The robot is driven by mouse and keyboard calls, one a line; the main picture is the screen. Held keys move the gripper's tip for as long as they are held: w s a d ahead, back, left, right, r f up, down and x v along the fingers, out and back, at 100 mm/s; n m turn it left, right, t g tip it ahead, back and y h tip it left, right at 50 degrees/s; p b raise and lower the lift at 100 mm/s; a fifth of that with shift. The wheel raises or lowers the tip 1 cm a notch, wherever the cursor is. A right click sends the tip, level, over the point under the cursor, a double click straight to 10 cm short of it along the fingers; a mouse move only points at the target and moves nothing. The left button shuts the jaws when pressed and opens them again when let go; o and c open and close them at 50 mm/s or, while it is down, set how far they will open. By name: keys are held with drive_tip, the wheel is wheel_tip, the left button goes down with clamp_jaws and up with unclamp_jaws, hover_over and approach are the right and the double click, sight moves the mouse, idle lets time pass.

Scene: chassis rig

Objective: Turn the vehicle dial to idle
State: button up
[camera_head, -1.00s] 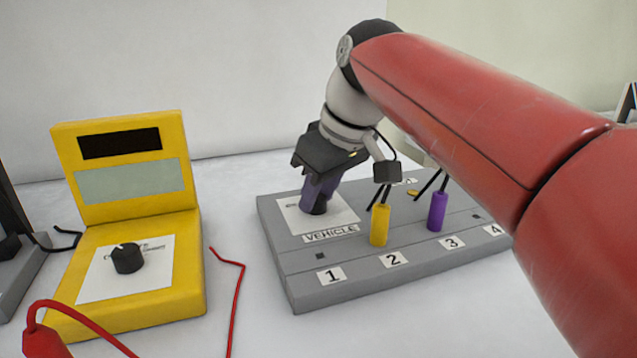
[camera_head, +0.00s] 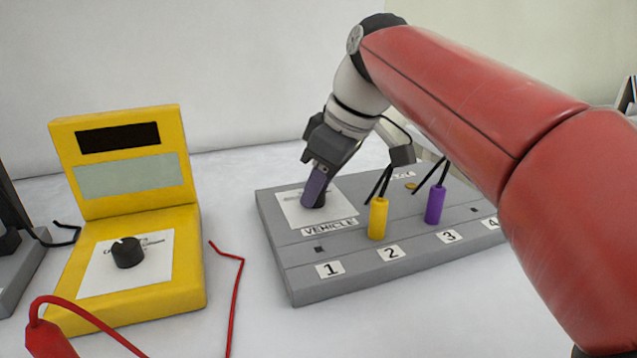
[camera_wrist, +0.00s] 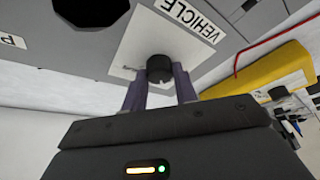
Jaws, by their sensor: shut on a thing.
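The grey panel (camera_head: 300,282) carries a white VEHICLE label plate (camera_head: 340,212) at its left end. The black vehicle dial (camera_wrist: 160,68) stands on this plate. My gripper (camera_head: 314,198) points down over the plate, and its purple fingers are shut on the dial. In the wrist view my fingers (camera_wrist: 160,84) flank the dial on both sides. In the head view the fingers mostly hide the dial. The dial's pointer and position marks cannot be read in either view.
A yellow plug (camera_head: 378,219) and a purple plug (camera_head: 435,205) stand upright at positions 2 and 3. A yellow meter (camera_head: 185,290) with a black knob (camera_head: 127,252) stands left. A red lead (camera_head: 238,290) lies between meter and panel.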

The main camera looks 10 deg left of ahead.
drive_tip(key=o, duration=1)
drive_tip(key=shift+c, duration=0.2)
drive_tip(key=v, duration=0.7)
drive_tip(key=shift+r, duration=0.35)
drive_tip(key=shift+d, duration=0.15)
